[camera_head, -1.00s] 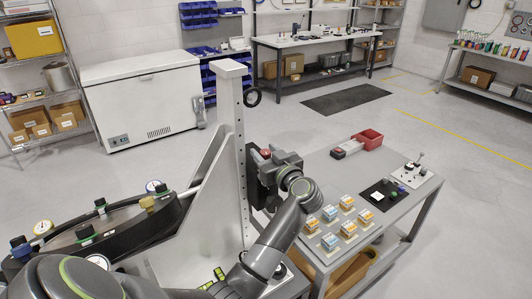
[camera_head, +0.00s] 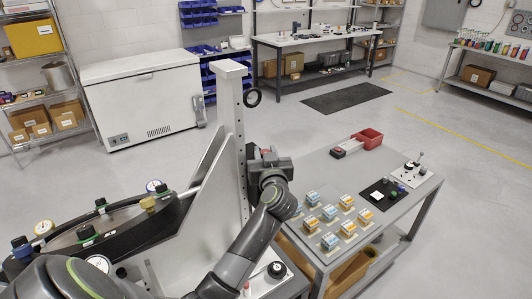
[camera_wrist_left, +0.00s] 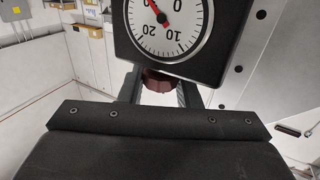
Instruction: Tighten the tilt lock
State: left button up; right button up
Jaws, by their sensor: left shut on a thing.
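The mirror fixture's tall light grey post (camera_head: 240,150) stands upright left of centre in the head view. My left gripper (camera_head: 264,158) is at its right side, with its fingers mostly hidden there. In the left wrist view, a dark red-brown knob (camera_wrist_left: 160,82) sits between the two fingers of the left gripper (camera_wrist_left: 160,90), which are shut on it. A square black dial (camera_wrist_left: 168,25) with a white face and red pointer is just above the knob. The pointer leans up and left, and the dial's top is cut off. My right gripper is not in view.
A curved black frame (camera_head: 90,232) with several knobs and gauges lies at the left.

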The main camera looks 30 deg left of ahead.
pick_arm(q)
jog(key=m+t+h, duration=0.2)
jog(key=h, duration=0.1)
jog(key=m+t+h, duration=0.2)
jog(key=m+h, duration=0.1)
jog(key=h, duration=0.1)
jog(key=shift+a, duration=0.15)
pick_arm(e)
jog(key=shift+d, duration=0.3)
pick_arm(q)
jog(key=shift+m+h, duration=0.4)
jog(key=shift+h, duration=0.1)
jog(key=o, duration=1)
jog(key=shift+w, duration=0.1)
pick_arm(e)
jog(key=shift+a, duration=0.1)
pick_arm(q)
jog(key=shift+s+f, duration=0.1)
jog(key=shift+s, duration=0.4)
jog(key=shift+d+b+v, duration=0.2)
jog(key=shift+b+v, duration=2.1)
jog(key=shift+v, duration=5.95)
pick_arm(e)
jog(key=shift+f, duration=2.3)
